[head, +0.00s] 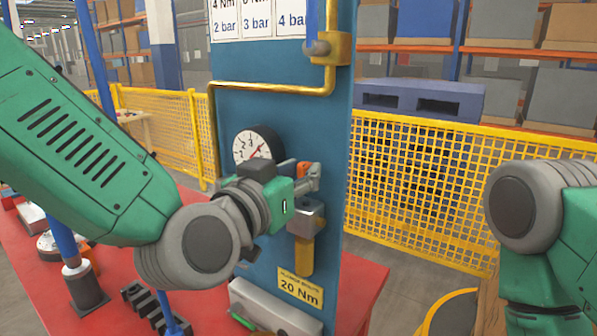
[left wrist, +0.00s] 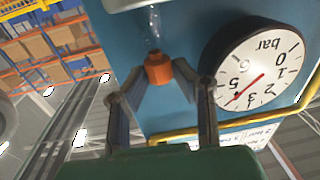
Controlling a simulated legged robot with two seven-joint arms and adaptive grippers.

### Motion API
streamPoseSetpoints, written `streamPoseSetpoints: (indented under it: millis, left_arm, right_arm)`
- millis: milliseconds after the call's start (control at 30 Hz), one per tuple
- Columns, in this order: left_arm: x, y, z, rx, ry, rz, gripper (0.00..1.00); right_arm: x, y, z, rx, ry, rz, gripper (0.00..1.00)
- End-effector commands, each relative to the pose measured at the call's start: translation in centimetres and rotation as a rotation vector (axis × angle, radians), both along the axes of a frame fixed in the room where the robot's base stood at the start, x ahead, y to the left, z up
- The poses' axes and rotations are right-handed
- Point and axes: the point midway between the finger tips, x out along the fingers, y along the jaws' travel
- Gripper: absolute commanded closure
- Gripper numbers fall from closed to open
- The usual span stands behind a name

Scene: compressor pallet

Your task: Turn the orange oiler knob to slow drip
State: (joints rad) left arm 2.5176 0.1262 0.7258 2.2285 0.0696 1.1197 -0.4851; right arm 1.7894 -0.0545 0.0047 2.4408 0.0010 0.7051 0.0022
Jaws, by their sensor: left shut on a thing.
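The orange oiler knob (head: 303,169) shows in the head view as a small patch beside my left fingers, on the blue panel (head: 285,115). In the left wrist view the orange knob (left wrist: 158,70) sits between the tips of my left gripper (left wrist: 157,78), with a clear part adjoining it. My left gripper (head: 311,178) is shut on the knob, and its fingers hide part of it in the head view. Below it are a grey metal block (head: 306,215) and a yellow cylinder (head: 303,256). My right gripper is out of view; only part of that arm shows.
A round pressure gauge (head: 246,146) is close beside my left wrist, and the gauge also shows large in the left wrist view (left wrist: 262,72). A brass pipe (head: 275,88) crosses the panel above. A red base (head: 357,285) lies below. Yellow mesh fencing (head: 440,185) stands behind.

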Motion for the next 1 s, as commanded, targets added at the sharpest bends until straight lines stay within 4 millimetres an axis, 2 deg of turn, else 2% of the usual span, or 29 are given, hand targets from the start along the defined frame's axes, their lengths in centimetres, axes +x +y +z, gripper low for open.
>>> streamPoseSetpoints:
  millis: [400,433,767,1000]
  left_arm:
    - [0.3,0.2,0.3,-0.006,-0.007,0.009,1.0]
    - [0.3,0.2,0.3,-0.006,-0.007,0.009,0.7]
    - [-0.4,0.3,0.3,-0.003,-0.005,0.004,0.7]
    - [-3.5,2.1,0.1,-0.002,-0.002,0.004,0.7]
  right_arm:
    - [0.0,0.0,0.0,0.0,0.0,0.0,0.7]
    - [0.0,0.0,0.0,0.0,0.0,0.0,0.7]
    - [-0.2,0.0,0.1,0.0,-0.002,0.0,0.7]
    - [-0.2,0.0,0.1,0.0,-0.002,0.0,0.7]
